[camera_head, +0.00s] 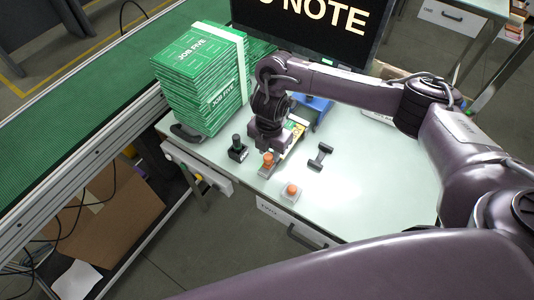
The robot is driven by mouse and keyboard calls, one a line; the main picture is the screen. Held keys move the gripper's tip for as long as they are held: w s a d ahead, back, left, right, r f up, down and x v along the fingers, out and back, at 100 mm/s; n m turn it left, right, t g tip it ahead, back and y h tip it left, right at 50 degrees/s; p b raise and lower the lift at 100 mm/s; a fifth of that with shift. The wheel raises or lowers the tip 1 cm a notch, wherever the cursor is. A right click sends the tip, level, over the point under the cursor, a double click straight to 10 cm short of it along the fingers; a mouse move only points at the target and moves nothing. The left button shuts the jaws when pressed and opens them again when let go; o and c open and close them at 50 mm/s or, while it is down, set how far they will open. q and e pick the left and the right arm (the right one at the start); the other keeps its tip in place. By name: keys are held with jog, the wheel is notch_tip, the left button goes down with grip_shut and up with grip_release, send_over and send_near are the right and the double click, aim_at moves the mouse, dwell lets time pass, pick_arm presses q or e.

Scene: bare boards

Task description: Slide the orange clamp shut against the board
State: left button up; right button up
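The orange clamp (268,160) is a small orange knob on a grey fixture near the front of the pale table. A board (297,127) with green and yellow parts lies in the fixture behind it, partly hidden by my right arm. My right gripper (267,149) points down directly over the orange clamp. Its fingers are small, dark and mostly hidden, so I cannot tell if they touch the clamp or how wide they are. The gap between clamp and board is also hidden. My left gripper is out of view.
A black knobbed device (238,148) stands just left of the clamp. An orange button on a white box (290,191) and a dark handle-shaped part (320,157) lie to the right. Green stacked boxes (201,82) and a monitor (318,25) stand behind. The table's right side is clear.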

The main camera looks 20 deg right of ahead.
aim_at(270, 154)
jog(key=shift+o, duration=1.2)
jog(key=shift+f, duration=0.15)
jog(key=shift+r, duration=0.2)
notch_tip(270, 154, up, 6)
jog(key=shift+r+p, duration=0.1)
jog(key=shift+p, duration=0.75)
jog(key=shift+r, duration=0.65)
jog(key=shift+s+f, duration=0.1)
